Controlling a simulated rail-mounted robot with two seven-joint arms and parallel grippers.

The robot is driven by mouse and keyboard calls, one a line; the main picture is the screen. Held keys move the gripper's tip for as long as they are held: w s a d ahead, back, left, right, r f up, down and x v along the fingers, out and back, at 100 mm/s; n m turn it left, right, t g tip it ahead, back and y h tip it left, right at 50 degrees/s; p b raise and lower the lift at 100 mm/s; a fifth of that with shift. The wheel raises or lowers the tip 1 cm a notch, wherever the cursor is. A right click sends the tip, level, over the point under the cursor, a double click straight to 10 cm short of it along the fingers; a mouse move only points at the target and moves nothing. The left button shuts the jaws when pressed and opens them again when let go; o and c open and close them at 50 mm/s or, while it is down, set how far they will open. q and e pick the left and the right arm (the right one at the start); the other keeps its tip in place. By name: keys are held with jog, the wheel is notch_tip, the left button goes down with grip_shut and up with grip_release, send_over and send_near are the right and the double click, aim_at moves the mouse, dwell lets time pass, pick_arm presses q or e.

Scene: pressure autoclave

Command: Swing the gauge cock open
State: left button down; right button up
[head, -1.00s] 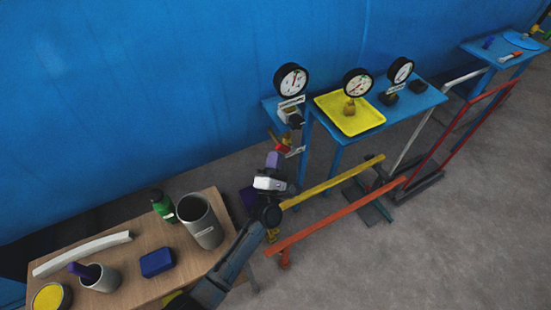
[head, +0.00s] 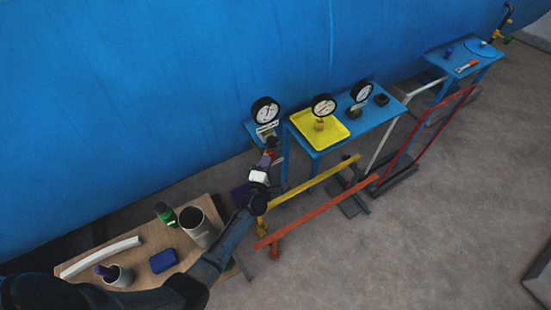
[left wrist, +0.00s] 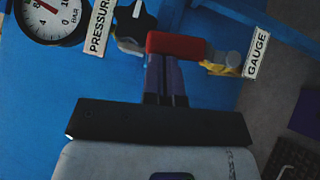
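The gauge cock has a red lever handle (left wrist: 176,44) and a brass-yellow body (left wrist: 217,69) beside a label reading GAUGE (left wrist: 257,52). In the left wrist view the lever points left from its pivot. My left gripper (left wrist: 166,65) has its two dark purple fingers close together, with their tips at the red lever. The lever overlaps the tips, so I cannot tell whether they grip or only touch it. In the head view my left gripper (head: 265,160) is just below the cock, which it partly hides. My right gripper is not in view.
A pressure gauge (head: 265,110) is mounted above the cock; a black knob (left wrist: 135,20) shows beside the lever. A blue table (head: 375,118) with a yellow tray (head: 301,118) stands to the right. Yellow (head: 315,182) and orange (head: 318,211) rails lie in front. A wooden table (head: 147,254) is at lower left.

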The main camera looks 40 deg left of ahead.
pick_arm(q)
jog(key=shift+w+d+r+p, duration=0.2)
jog(key=shift+w+r+p, duration=0.2)
jog(key=shift+w, duration=0.25)
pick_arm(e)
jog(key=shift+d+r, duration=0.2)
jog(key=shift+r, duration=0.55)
pick_arm(q)
jog(key=shift+w, duration=0.1)
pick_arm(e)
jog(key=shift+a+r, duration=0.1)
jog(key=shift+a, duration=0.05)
pick_arm(q)
jog(key=s+a+r+v, duration=0.1)
jog(key=a+v, duration=0.1)
jog(key=v, duration=1.1)
jog(key=shift+a+p, duration=0.2)
jog(key=shift+p, duration=0.15)
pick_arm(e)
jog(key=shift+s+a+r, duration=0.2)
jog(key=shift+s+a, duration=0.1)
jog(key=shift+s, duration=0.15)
pick_arm(q)
jog(key=shift+r+m, duration=0.1)
jog(key=shift+m, duration=0.2)
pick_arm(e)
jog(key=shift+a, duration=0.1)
